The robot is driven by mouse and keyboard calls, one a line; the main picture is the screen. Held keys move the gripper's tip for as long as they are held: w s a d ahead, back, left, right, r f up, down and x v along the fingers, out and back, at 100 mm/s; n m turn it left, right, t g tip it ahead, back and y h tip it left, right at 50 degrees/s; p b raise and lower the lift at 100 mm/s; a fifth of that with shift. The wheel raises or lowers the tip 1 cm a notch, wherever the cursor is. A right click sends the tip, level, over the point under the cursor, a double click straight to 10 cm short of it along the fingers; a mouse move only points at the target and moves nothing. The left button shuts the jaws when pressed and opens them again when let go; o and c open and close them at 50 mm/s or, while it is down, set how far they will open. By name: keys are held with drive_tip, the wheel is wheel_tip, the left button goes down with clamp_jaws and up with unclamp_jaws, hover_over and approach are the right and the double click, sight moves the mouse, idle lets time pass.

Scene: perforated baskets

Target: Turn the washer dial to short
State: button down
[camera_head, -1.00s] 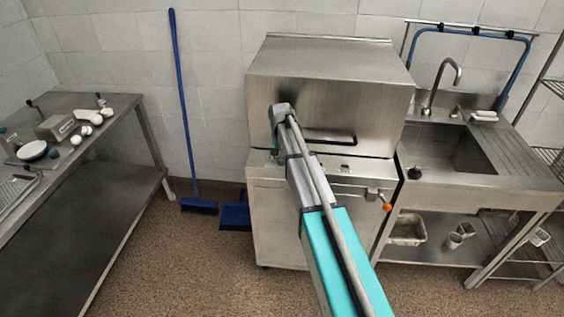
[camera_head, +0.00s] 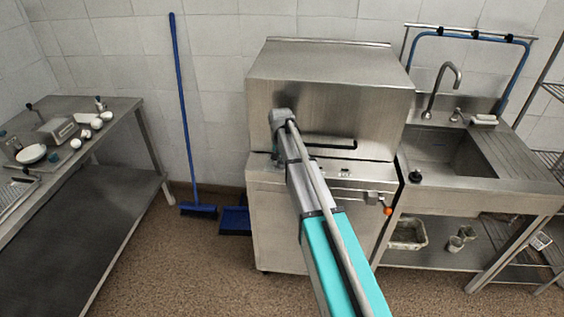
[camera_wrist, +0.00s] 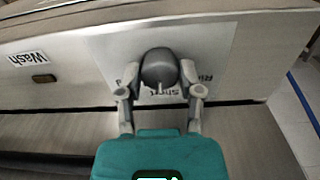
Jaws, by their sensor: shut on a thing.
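The steel washer (camera_head: 335,75) stands against the wall in the head view, its hood down. In the wrist view, the rounded grey dial (camera_wrist: 159,66) sits on a pale label panel (camera_wrist: 212,45). My gripper (camera_wrist: 160,70) is shut on the dial, one finger at each side. A light pointer mark on the dial points to the bottom of the picture, close to the upside-down "Short" label (camera_wrist: 172,92). Another label at the right is partly hidden by a finger.
A "Wash" label (camera_wrist: 29,58) and a small dark button (camera_wrist: 44,78) are left of the dial. A sink unit (camera_head: 480,165) stands right of the washer. A steel table (camera_head: 95,165) is at the left, with a blue broom (camera_head: 186,110) between.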

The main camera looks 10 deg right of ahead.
drive_tip(key=shift+n, duration=0.6)
drive_tip(key=shift+c, duration=1.3)
unclamp_jaws()
drive_tip(key=shift+m, duration=0.4)
